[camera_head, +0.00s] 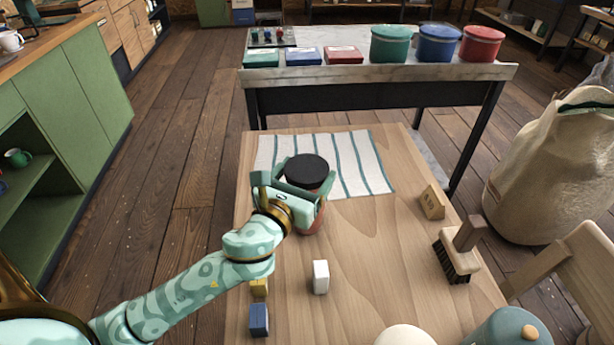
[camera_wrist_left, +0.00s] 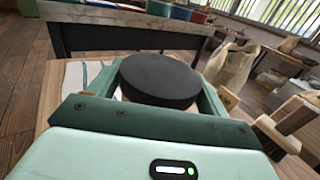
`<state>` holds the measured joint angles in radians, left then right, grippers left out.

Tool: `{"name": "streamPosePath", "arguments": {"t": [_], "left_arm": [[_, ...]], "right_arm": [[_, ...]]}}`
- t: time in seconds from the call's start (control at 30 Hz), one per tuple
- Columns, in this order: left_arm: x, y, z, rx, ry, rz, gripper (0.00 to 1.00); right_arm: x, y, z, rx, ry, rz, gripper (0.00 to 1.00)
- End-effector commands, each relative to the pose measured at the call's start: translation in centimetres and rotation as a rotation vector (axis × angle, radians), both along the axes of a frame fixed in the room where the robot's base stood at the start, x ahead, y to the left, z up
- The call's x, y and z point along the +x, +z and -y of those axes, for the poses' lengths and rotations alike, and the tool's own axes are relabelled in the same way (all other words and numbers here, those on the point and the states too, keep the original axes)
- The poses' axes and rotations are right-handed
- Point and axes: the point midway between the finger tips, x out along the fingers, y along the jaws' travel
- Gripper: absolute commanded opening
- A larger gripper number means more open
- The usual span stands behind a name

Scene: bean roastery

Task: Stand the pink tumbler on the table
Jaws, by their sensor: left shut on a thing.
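The pink tumbler (camera_head: 313,222) has a black lid (camera_head: 306,168) and looks upright. My left gripper (camera_head: 298,186) is shut around it, over the wooden table (camera_head: 375,265) at the near edge of a striped cloth. The fingers and wrist hide much of its body. I cannot tell whether its base touches the table. In the left wrist view the black lid (camera_wrist_left: 160,78) sits between the two fingers of my left gripper (camera_wrist_left: 160,95). My right gripper is not in view.
The striped cloth (camera_head: 358,165) lies at the table's back. A wooden sign block (camera_head: 432,203) and a brush (camera_head: 459,252) stand at right. A white block (camera_head: 320,277), a yellow block (camera_head: 259,288) and a blue block (camera_head: 259,320) are nearer. The table's middle right is clear.

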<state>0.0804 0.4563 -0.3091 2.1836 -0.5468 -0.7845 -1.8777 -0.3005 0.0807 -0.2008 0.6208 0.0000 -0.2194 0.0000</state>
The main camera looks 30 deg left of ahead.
Motion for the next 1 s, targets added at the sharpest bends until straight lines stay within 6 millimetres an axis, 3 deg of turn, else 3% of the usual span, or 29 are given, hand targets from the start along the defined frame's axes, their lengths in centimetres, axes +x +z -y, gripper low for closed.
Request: {"name": "streamPosePath", "arguments": {"t": [0.17, 0.2, 0.23, 0.57, 0.67, 1.0], "left_arm": [[0.0, -0.1, 0.0, 0.001, 0.0, 0.002, 0.27], [0.0, -0.1, 0.0, 0.001, 0.0, 0.001, 0.89], [0.0, -0.1, 0.0, 0.001, 0.0, 0.001, 0.97], [0.0, 0.3, 0.0, 0.0, 0.0, 0.003, 1.0], [-1.3, 0.2, 0.1, 0.001, -0.001, -0.001, 1.0], [-9.0, 0.2, 0.8, 0.0, 0.0, -0.002, 1.0]], "right_arm": [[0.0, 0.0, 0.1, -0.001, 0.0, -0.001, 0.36], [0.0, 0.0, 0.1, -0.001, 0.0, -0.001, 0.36], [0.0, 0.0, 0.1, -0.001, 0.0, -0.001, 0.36], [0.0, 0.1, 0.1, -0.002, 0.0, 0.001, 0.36], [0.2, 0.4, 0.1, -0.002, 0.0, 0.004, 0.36], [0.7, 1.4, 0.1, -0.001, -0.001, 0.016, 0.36]]}}
